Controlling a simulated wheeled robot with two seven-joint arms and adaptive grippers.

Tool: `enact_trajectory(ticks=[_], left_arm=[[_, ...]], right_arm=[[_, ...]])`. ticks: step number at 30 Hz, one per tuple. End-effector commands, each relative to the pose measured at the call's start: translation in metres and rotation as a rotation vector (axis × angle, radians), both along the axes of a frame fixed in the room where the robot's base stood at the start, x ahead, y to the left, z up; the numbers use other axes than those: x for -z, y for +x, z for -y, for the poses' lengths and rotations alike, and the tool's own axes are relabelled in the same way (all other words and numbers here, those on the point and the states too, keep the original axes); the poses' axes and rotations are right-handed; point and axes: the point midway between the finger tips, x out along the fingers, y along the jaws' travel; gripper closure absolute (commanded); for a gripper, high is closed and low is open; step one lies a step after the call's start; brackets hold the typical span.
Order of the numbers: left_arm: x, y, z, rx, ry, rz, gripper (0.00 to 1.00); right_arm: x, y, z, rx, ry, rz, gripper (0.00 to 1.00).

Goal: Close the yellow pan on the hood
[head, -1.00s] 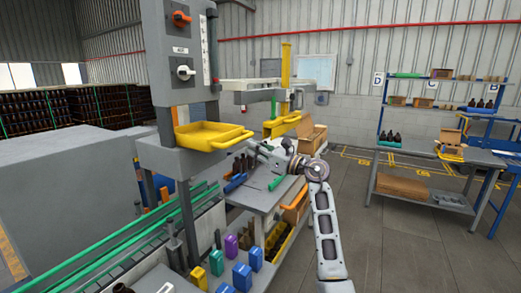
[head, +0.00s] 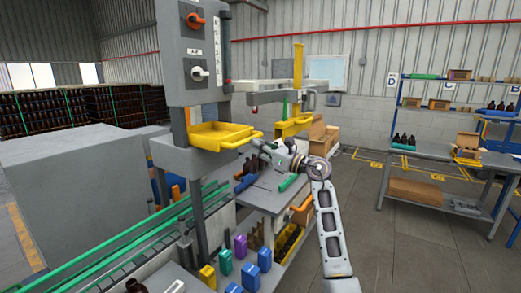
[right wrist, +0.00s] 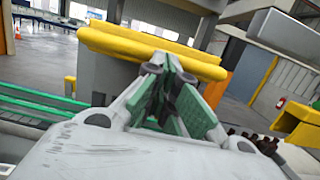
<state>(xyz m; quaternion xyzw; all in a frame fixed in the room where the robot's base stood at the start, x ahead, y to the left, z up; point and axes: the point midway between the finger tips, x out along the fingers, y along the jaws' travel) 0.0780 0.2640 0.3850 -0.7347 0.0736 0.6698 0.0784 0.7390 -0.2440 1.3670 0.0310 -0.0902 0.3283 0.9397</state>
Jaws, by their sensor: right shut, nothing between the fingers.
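The yellow pan (head: 205,139) is a shallow tray with a bar handle. It sticks out from the front of the grey hood (head: 190,70), below the switch panel. In the right wrist view the pan's rim (right wrist: 120,45) spans the upper part of the picture. My right gripper (head: 258,144) is shut and empty, just below the handle at the pan's right end. Its green-padded fingertips (right wrist: 165,62) overlap the rim in the right wrist view; I cannot tell whether they touch. My left gripper is not in view.
A workbench (head: 262,198) with small tools stands below and right of the hood. Green rails (head: 130,235) run at the lower left. Coloured blocks (head: 241,245) stand on a lower shelf. A second yellow fixture (head: 290,127) is behind. The floor (head: 420,260) at the right is clear.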

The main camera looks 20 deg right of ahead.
Motion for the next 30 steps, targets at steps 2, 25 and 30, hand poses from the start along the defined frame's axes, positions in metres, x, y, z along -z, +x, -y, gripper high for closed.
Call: enact_trajectory(ticks=[2,25,30], left_arm=[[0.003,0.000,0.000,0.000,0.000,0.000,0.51],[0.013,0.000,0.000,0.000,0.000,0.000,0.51],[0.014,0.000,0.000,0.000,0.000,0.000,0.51]], right_arm=[[0.000,0.006,-0.005,-0.002,-0.002,0.001,1.00],[0.002,0.075,-0.057,0.000,0.001,-0.004,1.00],[0.002,0.086,-0.065,0.002,0.000,-0.002,1.00]])
